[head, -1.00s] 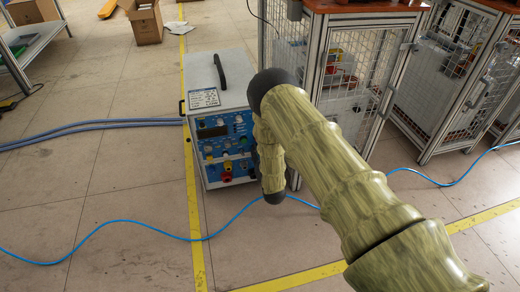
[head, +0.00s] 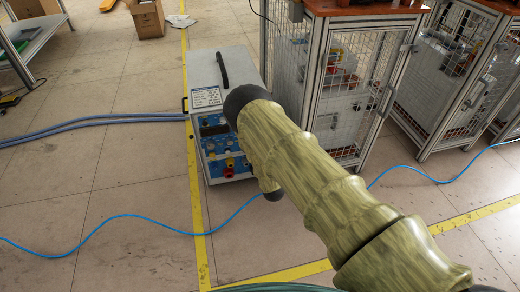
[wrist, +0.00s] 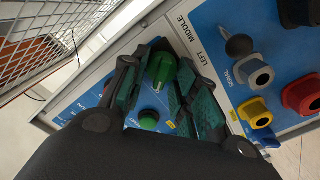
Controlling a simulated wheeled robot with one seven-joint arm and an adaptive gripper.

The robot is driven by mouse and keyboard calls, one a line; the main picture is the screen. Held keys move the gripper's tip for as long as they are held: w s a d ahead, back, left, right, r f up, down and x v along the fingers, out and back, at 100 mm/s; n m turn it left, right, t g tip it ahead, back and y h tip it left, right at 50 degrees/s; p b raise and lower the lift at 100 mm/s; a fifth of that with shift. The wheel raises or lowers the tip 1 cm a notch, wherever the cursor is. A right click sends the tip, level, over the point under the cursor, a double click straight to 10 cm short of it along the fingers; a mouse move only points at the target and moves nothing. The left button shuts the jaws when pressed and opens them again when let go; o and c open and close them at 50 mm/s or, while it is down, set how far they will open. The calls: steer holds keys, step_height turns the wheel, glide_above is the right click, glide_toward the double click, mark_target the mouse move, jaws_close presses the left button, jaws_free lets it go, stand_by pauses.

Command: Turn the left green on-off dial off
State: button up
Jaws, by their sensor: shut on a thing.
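The induction heater (head: 222,75) is a grey box with a blue control panel (head: 213,163). My arm covers the right part of that panel in the head view, and my gripper is hidden there. In the wrist view, my gripper (wrist: 167,72) is at the tilted blue panel, with its dark green pads on both sides of a green dial (wrist: 161,70). The gripper is shut on this dial. A second green knob (wrist: 148,118) shows lower, between the fingers. I cannot read the dial's setting.
Black, grey, yellow and red connectors (wrist: 302,95) stick out of the panel beside the right finger. A mesh-walled cabinet (head: 345,90) stands close right of the heater. A blue cable (head: 130,217) crosses the floor in front. The floor at left is mostly clear.

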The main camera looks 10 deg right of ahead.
steer(key=shift+s+f+n, duration=0.1)
steer(key=shift+f+n, duration=0.05)
steer(key=shift+n, duration=0.45)
steer(key=o, duration=0.7)
steer(key=shift+c, duration=0.2)
steer(key=s, duration=1.2)
